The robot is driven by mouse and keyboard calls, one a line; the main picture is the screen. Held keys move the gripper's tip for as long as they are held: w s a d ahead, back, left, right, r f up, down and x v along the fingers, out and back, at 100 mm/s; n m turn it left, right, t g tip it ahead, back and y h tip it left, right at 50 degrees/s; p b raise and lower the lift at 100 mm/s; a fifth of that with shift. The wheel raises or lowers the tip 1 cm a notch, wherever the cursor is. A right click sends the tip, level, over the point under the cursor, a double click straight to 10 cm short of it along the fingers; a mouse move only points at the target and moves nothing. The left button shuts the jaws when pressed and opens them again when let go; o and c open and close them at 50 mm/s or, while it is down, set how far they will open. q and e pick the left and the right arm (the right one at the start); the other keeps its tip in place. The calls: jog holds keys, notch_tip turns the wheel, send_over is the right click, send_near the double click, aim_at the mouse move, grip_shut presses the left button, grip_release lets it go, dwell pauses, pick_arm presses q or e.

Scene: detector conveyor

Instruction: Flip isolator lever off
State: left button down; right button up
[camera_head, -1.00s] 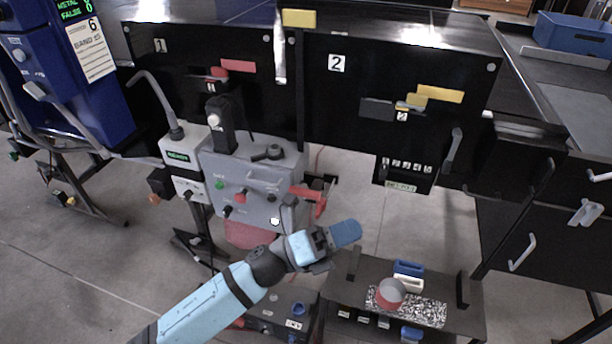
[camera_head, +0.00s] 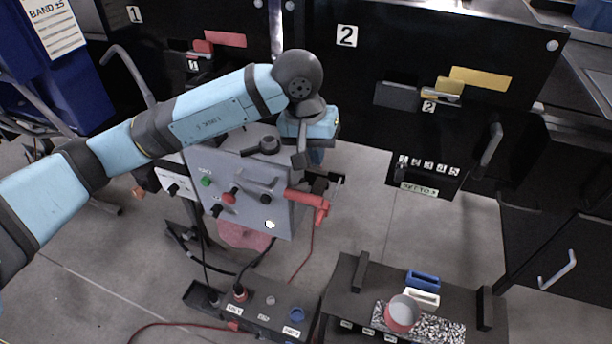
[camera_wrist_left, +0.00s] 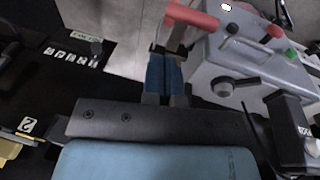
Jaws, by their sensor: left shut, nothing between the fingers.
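The isolator lever is a red handle (camera_head: 310,201) on the right side of the grey control box (camera_head: 262,212). In the left wrist view the red handle (camera_wrist_left: 192,16) is at the top, just beyond the fingertips, and the grey box (camera_wrist_left: 232,60) is to the right. My left gripper (camera_head: 316,156) points down above the lever, beside the box's top right corner. In the left wrist view its blue fingers (camera_wrist_left: 164,58) are together with nothing between them. Whether they touch the lever's mount cannot be told. My right gripper is not in view.
Black cabinet panels marked 1 and 2 (camera_head: 346,36) stand behind the box. A black knob (camera_head: 262,146) sits on the box top. A low bench (camera_head: 345,290) carries a red cup (camera_head: 402,313) at the lower right. Floor shows free right of the lever.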

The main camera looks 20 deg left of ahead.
pick_arm(q)
jog(key=shift+m+t+y, duration=0.3)
jog(key=shift+t+y, duration=0.2)
jog(key=shift+y, duration=0.4)
jog(key=w+a+r, duration=0.1)
jog(key=w+a, duration=0.1)
jog(key=a, duration=0.1)
jog(key=shift+w+r, duration=0.25)
jog(key=shift+r, duration=0.1)
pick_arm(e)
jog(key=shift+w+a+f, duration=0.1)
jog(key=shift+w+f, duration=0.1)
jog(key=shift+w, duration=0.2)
pick_arm(q)
jog(key=p, duration=0.1)
send_over(311, 196)
jog(key=w+a, duration=0.2)
jog(key=w, duration=0.1)
notch_tip(311, 196, down, 10)
jog(key=s+f, duration=0.1)
jog(key=s+f+p, duration=0.1)
jog(key=f, duration=0.1)
jog(key=shift+f, duration=0.1)
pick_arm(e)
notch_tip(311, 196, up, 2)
pick_arm(q)
jog(key=shift+s, duration=0.1)
